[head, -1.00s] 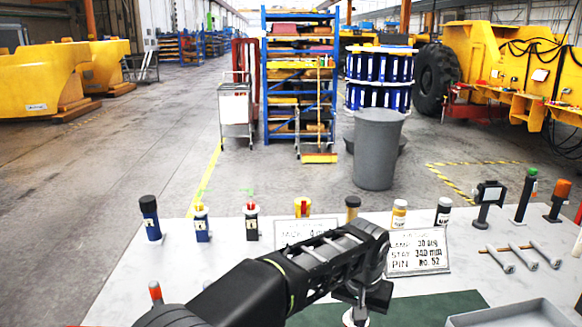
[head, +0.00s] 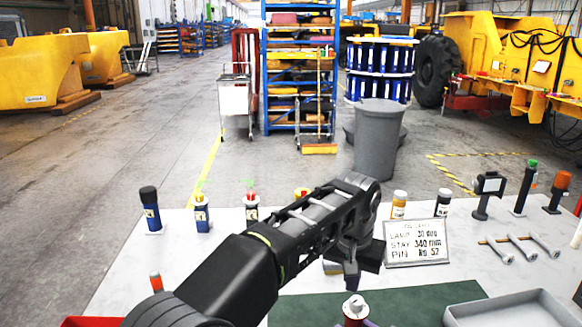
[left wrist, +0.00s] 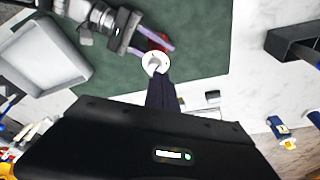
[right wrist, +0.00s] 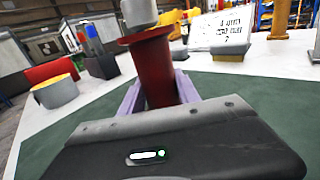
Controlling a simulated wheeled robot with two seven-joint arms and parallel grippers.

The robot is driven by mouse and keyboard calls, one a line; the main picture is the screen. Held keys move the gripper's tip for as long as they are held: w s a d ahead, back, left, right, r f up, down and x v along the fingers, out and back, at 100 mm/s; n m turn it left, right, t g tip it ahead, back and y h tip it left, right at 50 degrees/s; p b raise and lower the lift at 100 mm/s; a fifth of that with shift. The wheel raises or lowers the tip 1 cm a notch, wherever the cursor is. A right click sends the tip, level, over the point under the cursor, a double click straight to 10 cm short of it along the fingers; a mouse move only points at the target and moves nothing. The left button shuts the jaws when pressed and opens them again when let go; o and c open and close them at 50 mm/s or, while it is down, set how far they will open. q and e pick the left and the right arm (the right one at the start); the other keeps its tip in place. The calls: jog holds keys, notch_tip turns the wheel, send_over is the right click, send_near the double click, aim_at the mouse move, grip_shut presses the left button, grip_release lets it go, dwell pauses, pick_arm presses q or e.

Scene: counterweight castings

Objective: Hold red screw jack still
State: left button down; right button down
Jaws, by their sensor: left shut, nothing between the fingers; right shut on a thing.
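The red screw jack (head: 356,318), with a round white top, stands at the bottom of the head view on the green mat (head: 420,302). It also shows in the left wrist view (left wrist: 155,62), seen from above, and in the right wrist view (right wrist: 153,75) as a flanged red body. My right gripper (right wrist: 158,95) is shut on it, with lilac fingers on both sides of the body; in the left wrist view this gripper (left wrist: 152,38) reaches it too. My left gripper (head: 352,282) is shut and empty close to the jack's white top; whether it touches is unclear.
A printed sign (head: 417,243) stands behind the mat. A grey tray (head: 515,308) is at the right front. Several bottles, such as a blue one (head: 150,210), line the table's far edge. Metal pins (head: 520,248) lie at the right.

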aim_at(356, 304)
jog(key=shift+a, duration=0.1)
pick_arm(q)
jog(key=shift+w+a+r, duration=0.1)
jog(key=shift+w+a, duration=0.05)
jog(key=shift+f, duration=3.5)
